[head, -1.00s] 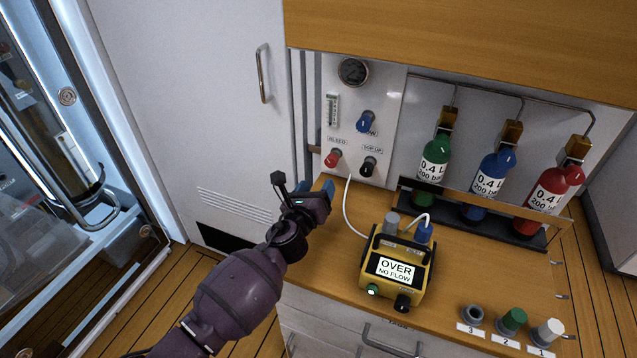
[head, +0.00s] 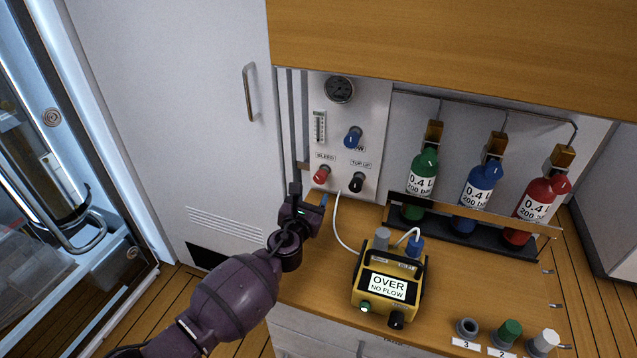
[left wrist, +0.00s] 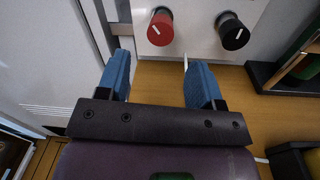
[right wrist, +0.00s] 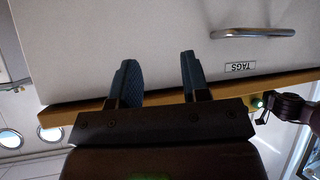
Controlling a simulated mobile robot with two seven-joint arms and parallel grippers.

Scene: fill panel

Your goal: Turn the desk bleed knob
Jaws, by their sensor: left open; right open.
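The red knob (head: 321,174) under the BLEED label sits low on the white wall panel, beside the black TOP UP knob (head: 356,183). My left gripper (head: 310,197) is open and empty, just below and in front of the red knob and apart from it. In the left wrist view the red knob (left wrist: 160,28) shows its white pointer line, beyond the space between the open blue fingers (left wrist: 160,78). My right gripper (right wrist: 157,75) is open and empty in the right wrist view, in front of a white drawer front (right wrist: 150,40); it is out of the head view.
A blue knob (head: 353,137) and gauge (head: 339,90) are above on the panel. A yellow meter (head: 389,285) reading OVER NO FLOW stands on the wooden desk (head: 310,275), with a white tube rising behind it. Green, blue and red bottles (head: 534,210) stand at right.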

